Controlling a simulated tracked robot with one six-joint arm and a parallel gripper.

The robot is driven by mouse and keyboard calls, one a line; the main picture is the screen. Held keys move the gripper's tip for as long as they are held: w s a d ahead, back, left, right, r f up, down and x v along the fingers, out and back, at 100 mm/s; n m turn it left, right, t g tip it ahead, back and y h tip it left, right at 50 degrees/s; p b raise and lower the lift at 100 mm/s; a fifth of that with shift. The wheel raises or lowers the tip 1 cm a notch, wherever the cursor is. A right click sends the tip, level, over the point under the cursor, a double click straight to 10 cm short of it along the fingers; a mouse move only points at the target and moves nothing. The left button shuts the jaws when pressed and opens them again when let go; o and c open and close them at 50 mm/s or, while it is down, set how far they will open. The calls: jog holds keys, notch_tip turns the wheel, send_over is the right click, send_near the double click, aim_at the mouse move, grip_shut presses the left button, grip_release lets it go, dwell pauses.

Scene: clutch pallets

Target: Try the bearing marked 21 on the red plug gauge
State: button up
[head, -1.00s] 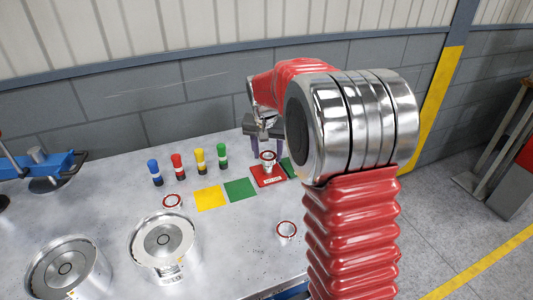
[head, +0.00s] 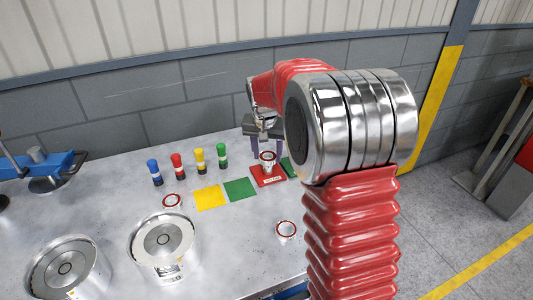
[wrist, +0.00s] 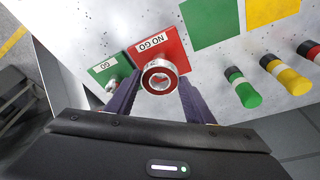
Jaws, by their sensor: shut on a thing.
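My gripper (wrist: 159,80) is shut on a bearing (wrist: 158,77) with a red ring on its face, seen between the dark fingers in the wrist view. In the head view the bearing (head: 267,156) is over the red gauge base (head: 268,181). The base is marked NO GO in the wrist view (wrist: 169,45). A silver cylindrical part shows between the bearing and the base. I cannot tell whether the bearing is around the plug or only above it. Its number is not legible.
A green GO base (wrist: 110,70) stands beside the red one. Two other red-ringed bearings (head: 172,201) (head: 286,229) lie on the table. Yellow (head: 210,198) and green (head: 240,190) squares lie left of the gauge.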

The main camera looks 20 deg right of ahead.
jog(key=shift+f, duration=0.3)
dwell(0.5)
jog(key=o, duration=1.4)
jog(key=shift+o, duration=0.5)
jog(key=o, duration=0.5)
jog(key=shift+c, duration=0.2)
jog(key=shift+r, duration=0.1)
jog(key=w+d+v, duration=0.1)
jog(key=v, duration=0.7)
jog(key=shift+w+r, duration=0.4)
jog(key=shift+r, duration=0.1)
